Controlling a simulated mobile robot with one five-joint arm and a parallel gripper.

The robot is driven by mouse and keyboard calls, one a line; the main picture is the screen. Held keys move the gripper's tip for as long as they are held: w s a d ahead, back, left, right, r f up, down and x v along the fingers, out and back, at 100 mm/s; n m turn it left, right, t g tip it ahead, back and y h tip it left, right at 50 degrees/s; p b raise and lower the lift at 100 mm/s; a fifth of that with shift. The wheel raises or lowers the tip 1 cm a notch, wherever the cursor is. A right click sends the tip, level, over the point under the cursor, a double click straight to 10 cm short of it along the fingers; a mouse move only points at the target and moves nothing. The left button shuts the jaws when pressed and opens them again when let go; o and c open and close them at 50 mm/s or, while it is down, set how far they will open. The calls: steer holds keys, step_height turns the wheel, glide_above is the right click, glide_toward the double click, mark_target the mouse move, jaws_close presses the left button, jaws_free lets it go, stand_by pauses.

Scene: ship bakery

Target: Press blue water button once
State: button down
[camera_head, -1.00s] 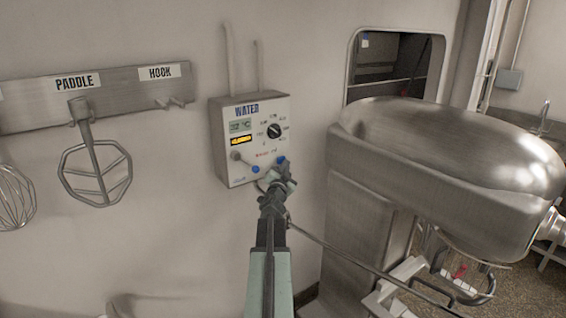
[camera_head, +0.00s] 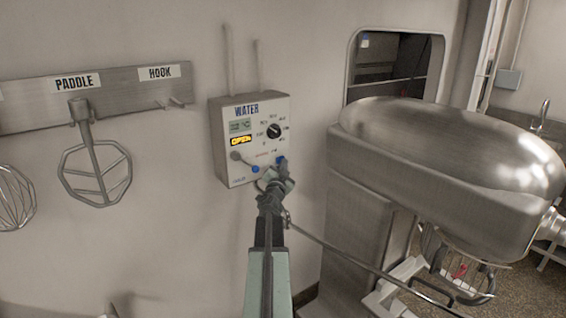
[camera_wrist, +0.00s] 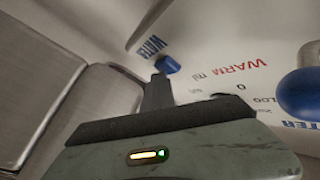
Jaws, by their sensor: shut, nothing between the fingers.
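The white water control box (camera_head: 224,171), marked WATER, hangs on the wall at the centre of the head view. Its yellow display (camera_head: 241,141) reads OPEN. A small blue water button (camera_head: 281,160) is at the box's lower right; in the wrist view the blue button (camera_wrist: 167,65) shows beside blue WATER lettering. My gripper (camera_head: 277,174) is shut and empty, its tip just below the button. In the wrist view my gripper's finger (camera_wrist: 158,88) reaches up to the button's lower edge; I cannot tell whether they touch.
A lever with a blue ball end (camera_head: 255,169) is left of the button; the ball (camera_wrist: 300,95) looms large in the wrist view. A large steel mixer (camera_head: 440,170) stands close at right. A paddle (camera_head: 95,170) and a whisk (camera_head: 15,198) hang from the rack at left.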

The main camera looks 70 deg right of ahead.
steer(key=shift+s+a, duration=0.5)
steer(key=shift+s, duration=0.3)
steer(key=s+a, duration=0.1)
steer(key=s, duration=0.1)
steer(key=s+a, duration=0.1)
steer(key=s, duration=0.1)
steer(key=shift+s+a, duration=0.1)
steer(key=shift+a, duration=0.25)
stand_by(0.8)
